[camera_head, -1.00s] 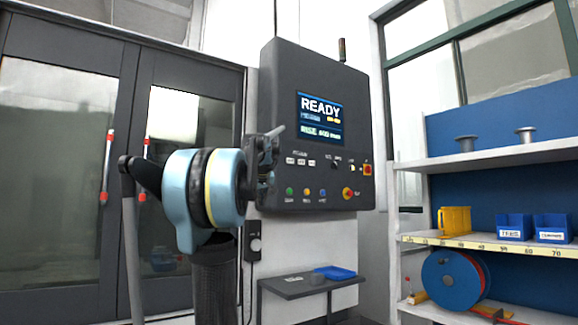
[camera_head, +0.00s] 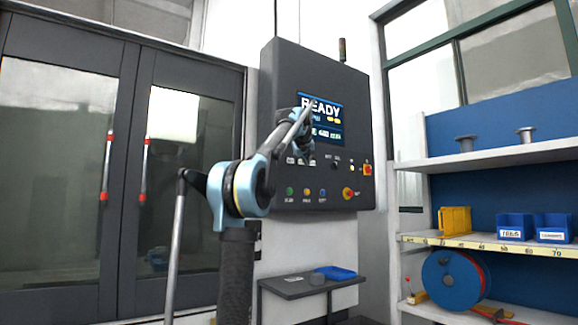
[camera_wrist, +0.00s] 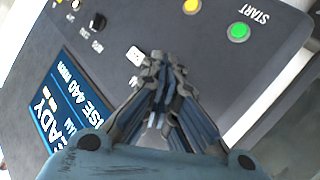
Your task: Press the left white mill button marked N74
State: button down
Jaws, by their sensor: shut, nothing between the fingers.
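The machine's dark control panel (camera_head: 285,95) has a short row of white mill buttons below its READY screen (camera_head: 320,118). The leftmost white button (camera_head: 290,160) shows just left of my gripper (camera_head: 308,149). The N74 marking is too small to read. In the wrist view my gripper (camera_wrist: 165,65) is shut and empty, its fingertips close over the white button row. One white button (camera_wrist: 135,55) shows beside the tips; the fingers hide others. I cannot tell whether the tips touch the panel.
A green START button (camera_wrist: 238,32), a yellow button (camera_wrist: 192,6) and a black knob (camera_wrist: 97,22) are near the fingers. A small shelf (camera_head: 310,285) juts out below. Storage shelves (camera_head: 500,155) stand at the right.

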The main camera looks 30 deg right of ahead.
jog(key=shift+w, duration=0.15)
send_near(294, 161)
jog(key=shift+w+d+f, duration=0.7)
jog(key=shift+d+f, duration=0.25)
jog(key=shift+w+d+f, duration=0.7)
jog(key=shift+d+f, duration=0.2)
jog(key=shift+f, duration=0.05)
jog(key=shift+w, duration=0.75)
dwell(1.0)
jog(key=shift+s, duration=0.85)
jog(key=shift+s+d, duration=0.15)
jog(key=shift+s, duration=1.1)
jog(key=shift+s+d, duration=0.1)
jog(key=shift+s, duration=1.15)
